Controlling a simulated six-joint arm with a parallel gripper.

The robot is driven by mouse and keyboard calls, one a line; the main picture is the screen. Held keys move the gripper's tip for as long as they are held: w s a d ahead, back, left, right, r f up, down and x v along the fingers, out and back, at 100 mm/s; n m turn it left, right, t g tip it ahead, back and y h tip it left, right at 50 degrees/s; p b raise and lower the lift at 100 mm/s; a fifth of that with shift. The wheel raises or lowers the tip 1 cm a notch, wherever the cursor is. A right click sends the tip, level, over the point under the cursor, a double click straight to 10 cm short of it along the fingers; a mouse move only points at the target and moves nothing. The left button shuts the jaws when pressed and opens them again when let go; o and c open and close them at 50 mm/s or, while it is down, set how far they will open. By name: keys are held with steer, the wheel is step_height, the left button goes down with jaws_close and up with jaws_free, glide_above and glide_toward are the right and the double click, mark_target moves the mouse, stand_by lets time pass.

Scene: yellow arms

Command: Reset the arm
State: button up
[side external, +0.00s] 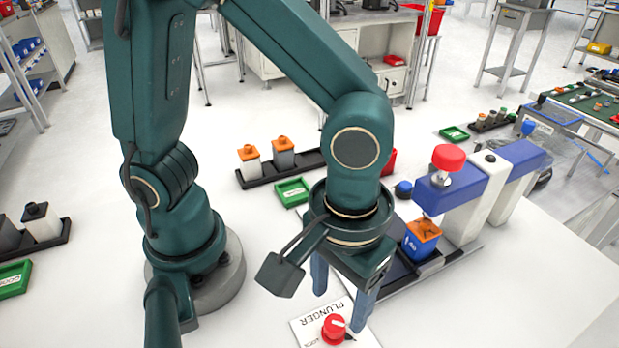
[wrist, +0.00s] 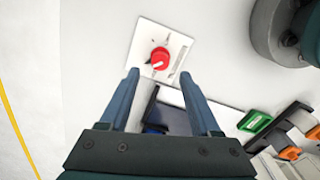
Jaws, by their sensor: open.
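My gripper (side external: 338,290) hangs from my dark green arm, pointing down over the white table. Its two blue fingers are apart with nothing between them. It is above and beside a white plate labelled PLUNGER (side external: 309,331), which carries a red knob (side external: 334,328). In the wrist view, the gripper (wrist: 162,75) shows open, and the red knob (wrist: 160,57) lies just beyond the fingertips on the white plate (wrist: 148,33). Whether the fingertips touch the table cannot be told.
To the right stands a blue and white press (side external: 470,190) with a red top knob; a blue container with an orange top (side external: 421,238) sits under it. A black tray (side external: 252,180) with orange-topped containers and a green tray (side external: 292,192) lie behind. The front right table is clear.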

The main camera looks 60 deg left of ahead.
steer(key=w+a+r+n+t+h, duration=0.1)
steer(key=w+a+r+n+t, duration=0.1)
steer(key=w+a+r+t, duration=0.3)
steer(key=s+a+r+m+y, duration=0.1)
steer(key=s+a+r+m, duration=0.2)
steer(key=a, duration=0.5)
steer(key=shift+s+a+r+m+t, duration=0.3)
steer(key=shift+s+r+m, duration=0.15)
steer(key=shift+m, duration=0.65)
